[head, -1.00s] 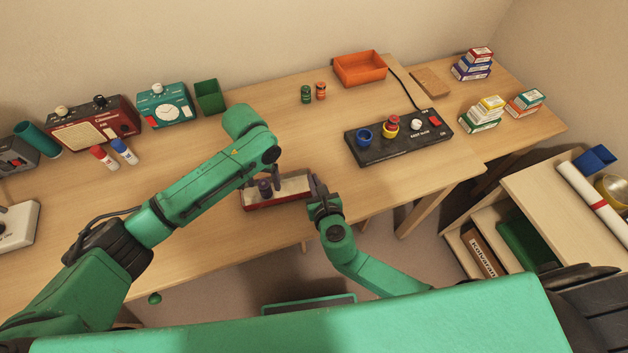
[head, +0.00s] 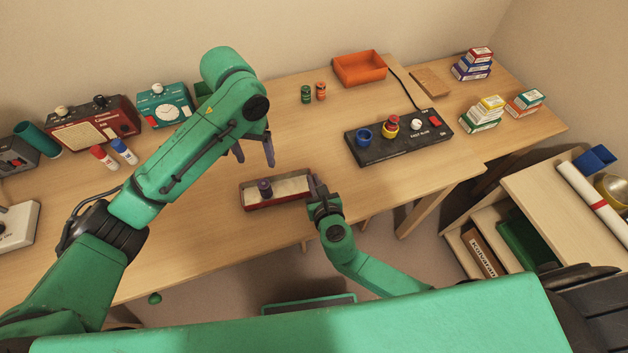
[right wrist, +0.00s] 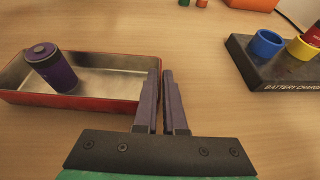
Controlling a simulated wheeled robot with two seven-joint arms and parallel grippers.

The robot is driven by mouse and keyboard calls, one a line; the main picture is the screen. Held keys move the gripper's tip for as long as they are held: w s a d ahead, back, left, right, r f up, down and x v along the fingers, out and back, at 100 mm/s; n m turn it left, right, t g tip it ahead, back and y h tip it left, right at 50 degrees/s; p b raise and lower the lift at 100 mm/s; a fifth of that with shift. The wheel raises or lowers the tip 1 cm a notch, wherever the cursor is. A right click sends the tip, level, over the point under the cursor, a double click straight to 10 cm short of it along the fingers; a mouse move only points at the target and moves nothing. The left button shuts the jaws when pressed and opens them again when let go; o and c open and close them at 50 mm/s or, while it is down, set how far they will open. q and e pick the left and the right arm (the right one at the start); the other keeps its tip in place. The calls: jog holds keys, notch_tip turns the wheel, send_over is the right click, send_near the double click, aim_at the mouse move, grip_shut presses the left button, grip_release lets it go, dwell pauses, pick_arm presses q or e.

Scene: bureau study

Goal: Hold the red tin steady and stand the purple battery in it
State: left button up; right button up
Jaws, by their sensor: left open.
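The red tin (head: 277,203) is a long open box on the desk near its front edge. The purple battery (head: 265,188) stands upright inside it, towards the left end, with nothing gripping it; it also shows in the right wrist view (right wrist: 52,66). My left gripper (head: 254,157) is open and empty, above and behind the tin, apart from the battery. My right gripper (head: 316,188) is at the tin's right end. In the right wrist view its fingers (right wrist: 160,78) are close together on either side of the tin's end wall (right wrist: 70,101), shut on it.
A black battery charger (head: 375,148) with coloured cups stands right of the tin. A green and an orange battery (head: 320,91) stand behind, near an orange tray (head: 360,68). Desk around the tin is clear.

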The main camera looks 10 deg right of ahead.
jog(key=o, duration=0.3)
jog(key=v, duration=1.2)
jog(key=shift+d, duration=0.1)
